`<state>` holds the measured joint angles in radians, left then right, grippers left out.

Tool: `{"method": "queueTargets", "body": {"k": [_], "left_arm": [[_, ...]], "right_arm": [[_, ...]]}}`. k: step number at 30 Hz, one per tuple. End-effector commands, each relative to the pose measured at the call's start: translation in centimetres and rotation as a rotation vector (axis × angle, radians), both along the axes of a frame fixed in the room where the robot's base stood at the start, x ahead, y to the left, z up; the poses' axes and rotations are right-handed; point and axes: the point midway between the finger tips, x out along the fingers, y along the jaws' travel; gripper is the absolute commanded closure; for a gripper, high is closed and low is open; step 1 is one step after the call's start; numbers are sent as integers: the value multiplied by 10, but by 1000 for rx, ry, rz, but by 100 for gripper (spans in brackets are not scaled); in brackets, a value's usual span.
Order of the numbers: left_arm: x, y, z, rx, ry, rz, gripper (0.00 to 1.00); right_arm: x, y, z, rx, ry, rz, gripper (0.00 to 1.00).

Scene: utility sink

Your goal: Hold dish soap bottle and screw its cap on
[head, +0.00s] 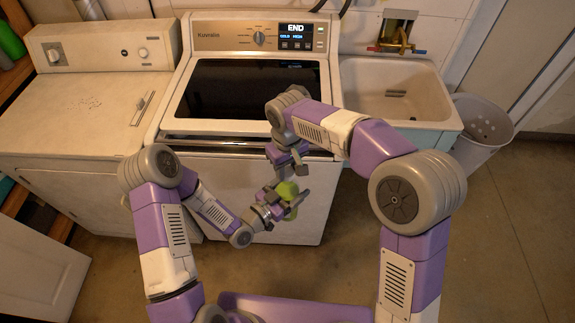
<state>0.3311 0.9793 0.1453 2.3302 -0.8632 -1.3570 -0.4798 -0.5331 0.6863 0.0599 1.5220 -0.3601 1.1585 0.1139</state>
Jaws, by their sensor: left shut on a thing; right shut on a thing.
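The dish soap bottle (289,189) shows as a small green shape in front of the washer's front panel. My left gripper (287,203) comes in from the lower left and is shut on the bottle, with its fingers covering part of it. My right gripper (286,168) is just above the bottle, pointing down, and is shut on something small. That is likely the cap, but the fingers hide it. I cannot tell whether the cap touches the bottle's neck.
A white washer (255,32) with a lit display stands behind my grippers. An old white appliance (75,110) is at the left. The utility sink (400,90) and a pale bin (484,128) are at the right. Floor at the lower right is clear.

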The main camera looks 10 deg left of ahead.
Motion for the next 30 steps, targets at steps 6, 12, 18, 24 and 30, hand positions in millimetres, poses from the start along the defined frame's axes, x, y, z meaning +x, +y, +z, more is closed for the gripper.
{"method": "queueTargets", "body": {"k": [6, 12, 18, 24, 30], "left_arm": [[0, 0, 1, -2, -4, 0, 83], [0, 0, 1, -2, -4, -1, 83], [0, 0, 1, -2, -4, 0, 83], [0, 0, 1, -2, -4, -1, 83], [0, 0, 1, -2, -4, 0, 83]], "right_arm": [[0, 0, -6, -1, 1, -1, 90], [0, 0, -6, 0, 0, -1, 90], [0, 0, -6, 0, 0, 0, 90], [0, 0, -9, 0, 0, -1, 90], [0, 0, -13, 1, -1, -1, 90]]}}
